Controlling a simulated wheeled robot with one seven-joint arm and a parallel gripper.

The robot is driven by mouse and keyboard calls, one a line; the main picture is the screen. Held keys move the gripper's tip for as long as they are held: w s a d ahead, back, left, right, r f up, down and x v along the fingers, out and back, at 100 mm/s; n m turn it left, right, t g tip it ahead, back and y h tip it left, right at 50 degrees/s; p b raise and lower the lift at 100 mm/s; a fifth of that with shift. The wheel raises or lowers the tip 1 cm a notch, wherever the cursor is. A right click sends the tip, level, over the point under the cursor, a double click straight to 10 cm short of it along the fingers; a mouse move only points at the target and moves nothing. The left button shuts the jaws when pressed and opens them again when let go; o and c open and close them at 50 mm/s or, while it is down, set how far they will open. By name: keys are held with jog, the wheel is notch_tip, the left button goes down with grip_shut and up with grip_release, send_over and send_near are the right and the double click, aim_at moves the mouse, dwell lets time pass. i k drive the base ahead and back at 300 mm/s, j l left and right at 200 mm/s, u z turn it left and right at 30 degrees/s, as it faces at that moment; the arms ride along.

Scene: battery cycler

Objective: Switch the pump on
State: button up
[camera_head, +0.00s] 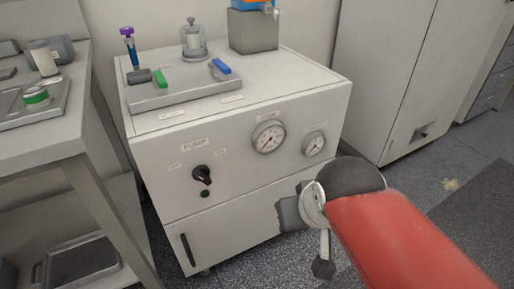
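The pump control is a black rotary knob (202,175) on the front of a white cabinet, below a PUMP label (193,145). An OFF mark is at its upper left and an ON mark at its upper right. The knob's exact pointing direction is too small to tell. My gripper (300,216) is to the right of the knob and lower in the picture, apart from it, in front of the cabinet's lower right part. Its dark end parts show, but its finger opening is not clear.
Two round gauges (268,137) (314,144) sit right of the knob. A small black button (205,194) is below it. The cabinet top (285,70) holds a valve block (185,92). A side bench (60,138) stands left. The space before the knob is clear.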

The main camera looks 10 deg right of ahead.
aim_at(201, 172)
jog(key=k+l+u, duration=0.3)
jog(key=l, duration=0.3)
jog(key=k+l+u, duration=0.3)
jog(key=k+l, duration=0.1)
jog(key=l, duration=0.15)
